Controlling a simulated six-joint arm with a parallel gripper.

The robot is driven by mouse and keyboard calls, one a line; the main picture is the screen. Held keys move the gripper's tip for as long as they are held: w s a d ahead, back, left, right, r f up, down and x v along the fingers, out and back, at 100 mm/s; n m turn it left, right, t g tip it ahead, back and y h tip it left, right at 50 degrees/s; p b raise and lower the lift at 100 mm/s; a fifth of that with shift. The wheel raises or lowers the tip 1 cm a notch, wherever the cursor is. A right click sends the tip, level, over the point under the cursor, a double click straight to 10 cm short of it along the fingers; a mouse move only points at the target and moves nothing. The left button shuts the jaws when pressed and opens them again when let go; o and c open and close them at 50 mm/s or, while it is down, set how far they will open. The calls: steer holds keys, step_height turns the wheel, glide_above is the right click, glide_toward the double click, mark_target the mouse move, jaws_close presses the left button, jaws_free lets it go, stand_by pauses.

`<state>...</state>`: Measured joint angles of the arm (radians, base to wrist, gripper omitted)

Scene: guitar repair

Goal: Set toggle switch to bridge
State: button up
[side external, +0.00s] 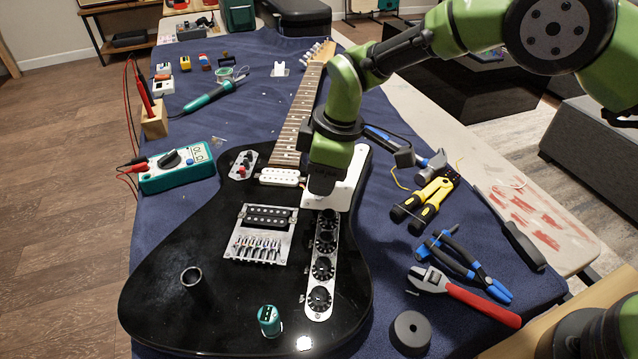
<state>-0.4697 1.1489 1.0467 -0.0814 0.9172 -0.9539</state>
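A black electric guitar (170,265) lies on a blue cloth with its neck pointing away. Its metal control plate (319,313) runs along the right side of the body and carries several black knobs (323,268). My gripper (322,190) points down at the far end of this plate, beside the white pickguard (346,190). The toggle switch cannot be made out; the far end of the plate is partly hidden by my gripper. The fingertips are dark and small here, so I cannot tell whether they touch anything or how far apart they are.
Yellow-handled strippers (428,203), blue pliers (465,265), a red-handled wrench (465,297) and a black roll (411,331) lie right of the guitar. A teal multimeter (177,166) and a soldering iron (209,96) lie left. A dark cylinder (193,280) and teal item (269,320) stand on the body.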

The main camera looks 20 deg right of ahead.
steer(key=shift+w+a+f, duration=0.1)
steer(key=shift+a+f, duration=0.05)
steer(key=shift+f, duration=0.5)
steer(key=shift+w+a+f, duration=0.1)
steer(key=shift+f, duration=0.5)
steer(key=shift+s+d+r, duration=0.1)
steer(key=shift+r, duration=0.35)
stand_by(0.4)
steer(key=c, duration=0.3)
